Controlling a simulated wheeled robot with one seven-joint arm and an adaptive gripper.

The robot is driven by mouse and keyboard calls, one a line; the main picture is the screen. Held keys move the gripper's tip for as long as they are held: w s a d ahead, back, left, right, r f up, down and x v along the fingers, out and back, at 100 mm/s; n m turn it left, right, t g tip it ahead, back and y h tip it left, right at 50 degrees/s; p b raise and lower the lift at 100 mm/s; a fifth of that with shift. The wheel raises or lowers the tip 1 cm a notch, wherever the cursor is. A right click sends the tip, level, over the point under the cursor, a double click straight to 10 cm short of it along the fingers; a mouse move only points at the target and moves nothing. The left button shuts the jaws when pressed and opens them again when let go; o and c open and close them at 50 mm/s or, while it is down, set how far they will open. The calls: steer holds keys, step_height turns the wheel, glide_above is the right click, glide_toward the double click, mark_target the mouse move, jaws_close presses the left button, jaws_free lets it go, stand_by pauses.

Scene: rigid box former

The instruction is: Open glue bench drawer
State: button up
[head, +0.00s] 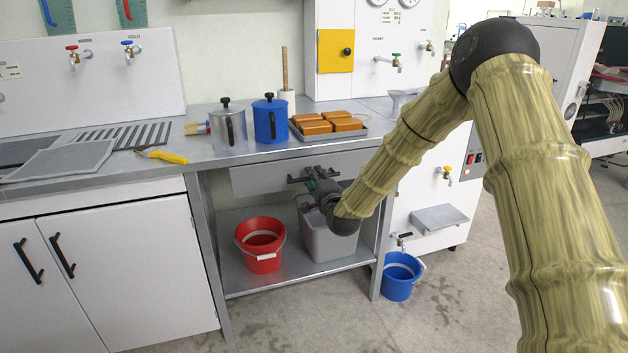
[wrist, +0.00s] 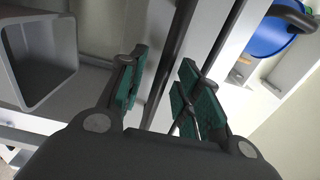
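The glue bench (head: 220,158) has a wide grey drawer front (head: 256,180) under its top. I see no clear opening of the drawer. A black bar handle (head: 296,179) is on the drawer front, and it also shows in the wrist view (wrist: 167,70). My gripper (head: 318,180) is at the handle, partly covering it in the head view. In the wrist view my gripper (wrist: 165,88) has its green-padded fingers apart, one on each side of the bar. Gaps show between bar and pads, so it is not gripped.
A grey bin (head: 322,238) and a red bucket (head: 261,245) stand on the shelf below the drawer. A blue bucket (head: 401,276) is on the floor at right. Pots, including a blue one (head: 270,121), and a tray (head: 362,132) of brown blocks stand on top.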

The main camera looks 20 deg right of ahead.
steer(key=shift+w, duration=0.3)
steer(key=shift+c, duration=0.3)
jaws_close()
steer(key=shift+s+a, duration=0.1)
steer(key=shift+s, duration=0.05)
